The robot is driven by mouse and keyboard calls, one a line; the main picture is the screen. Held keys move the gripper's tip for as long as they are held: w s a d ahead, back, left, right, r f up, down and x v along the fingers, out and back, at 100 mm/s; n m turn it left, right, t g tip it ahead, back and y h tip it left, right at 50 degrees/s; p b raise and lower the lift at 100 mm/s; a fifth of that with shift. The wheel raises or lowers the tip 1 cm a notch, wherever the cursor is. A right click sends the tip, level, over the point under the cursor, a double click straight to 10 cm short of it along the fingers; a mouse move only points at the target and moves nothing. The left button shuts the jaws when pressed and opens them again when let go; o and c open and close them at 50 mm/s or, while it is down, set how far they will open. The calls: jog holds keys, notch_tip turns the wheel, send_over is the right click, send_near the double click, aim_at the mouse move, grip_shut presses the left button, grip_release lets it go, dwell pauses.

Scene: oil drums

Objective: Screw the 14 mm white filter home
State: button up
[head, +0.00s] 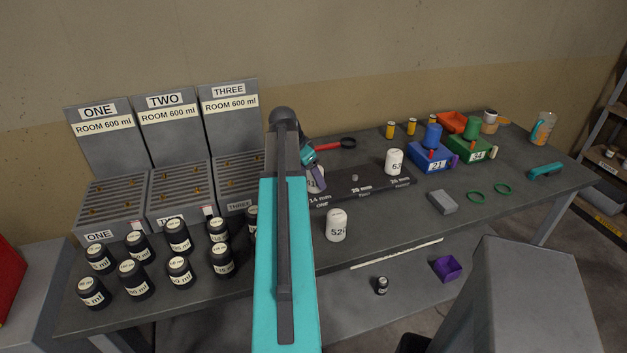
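A dark bar (345,193) lies on the bench with the labels 14 mm, 20 mm and 26 mm along its front. At its 14 mm end a white filter (316,183) is partly hidden behind my arm. My gripper (314,168) is at the top of this filter; its fingers are small and partly covered, so I cannot tell whether they are closed on it. A bare stud (355,178) shows at the 20 mm place. A white filter marked 63 (394,161) stands at the 26 mm end. Another white filter marked 520 (336,226) stands upright on the bench in front of the bar.
Several black bottles (180,270) stand at the front left before three slotted grey racks (112,205). A blue box (432,158) and a green box (478,149) stand right. A grey block (442,202) lies front right.

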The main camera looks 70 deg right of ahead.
jog(key=b+v, duration=0.2)
jog(key=v, duration=0.9)
jog(key=shift+r, duration=0.1)
dwell(0.5)
